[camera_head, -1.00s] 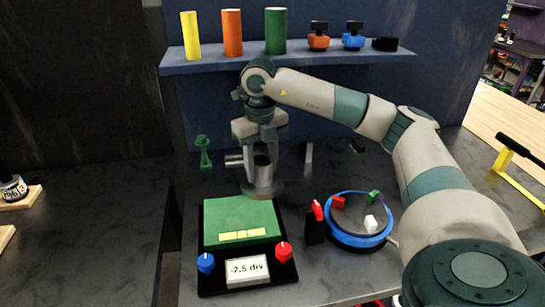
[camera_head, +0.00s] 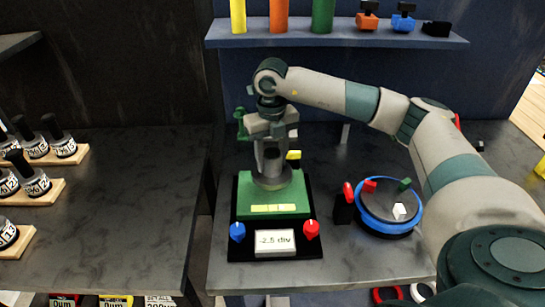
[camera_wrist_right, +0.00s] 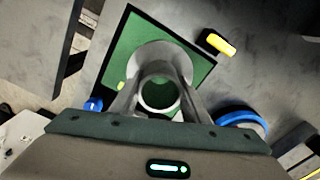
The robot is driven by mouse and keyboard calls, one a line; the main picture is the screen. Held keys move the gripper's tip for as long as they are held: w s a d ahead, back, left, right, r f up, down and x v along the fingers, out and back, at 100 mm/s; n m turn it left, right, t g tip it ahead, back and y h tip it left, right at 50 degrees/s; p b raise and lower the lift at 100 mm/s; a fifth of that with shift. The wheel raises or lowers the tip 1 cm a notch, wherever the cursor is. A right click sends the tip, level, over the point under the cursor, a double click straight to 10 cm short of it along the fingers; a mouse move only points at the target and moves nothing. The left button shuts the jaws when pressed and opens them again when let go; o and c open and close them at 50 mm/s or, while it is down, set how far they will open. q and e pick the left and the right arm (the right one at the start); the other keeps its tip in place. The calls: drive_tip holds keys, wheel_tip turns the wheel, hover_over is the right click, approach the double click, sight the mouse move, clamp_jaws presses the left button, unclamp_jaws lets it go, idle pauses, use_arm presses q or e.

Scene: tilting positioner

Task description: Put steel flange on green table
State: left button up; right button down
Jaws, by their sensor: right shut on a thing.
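The steel flange (camera_head: 272,182), a grey tube on a round disc, is upright over the back part of the green table (camera_head: 247,208). My right gripper (camera_head: 271,150) is shut on its tube from above. In the right wrist view the flange disc (camera_wrist_right: 150,54) lies over the green surface (camera_wrist_right: 124,44), with the gripper's fingers (camera_wrist_right: 158,97) on both sides of the tube. I cannot tell whether the disc touches the table. The flange hides part of the green top. My left gripper is not in view.
A blue knob (camera_head: 237,232), a red knob (camera_head: 311,229) and a "-2.5 div" display (camera_head: 274,243) are at the table's front. A blue-rimmed round dish (camera_head: 388,222) stands at its right. A shelf (camera_head: 340,41) with coloured cylinders is behind. Bottles on wooden racks (camera_head: 40,200) are at left.

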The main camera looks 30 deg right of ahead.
sight(272, 168)
drive_tip(key=shift+f+p, duration=0.9)
drive_tip(key=shift+f, duration=0.9)
drive_tip(key=shift+f, duration=0.1)
drive_tip(key=c, duration=1)
unclamp_jaws()
drive_tip(key=shift+s, duration=0.1)
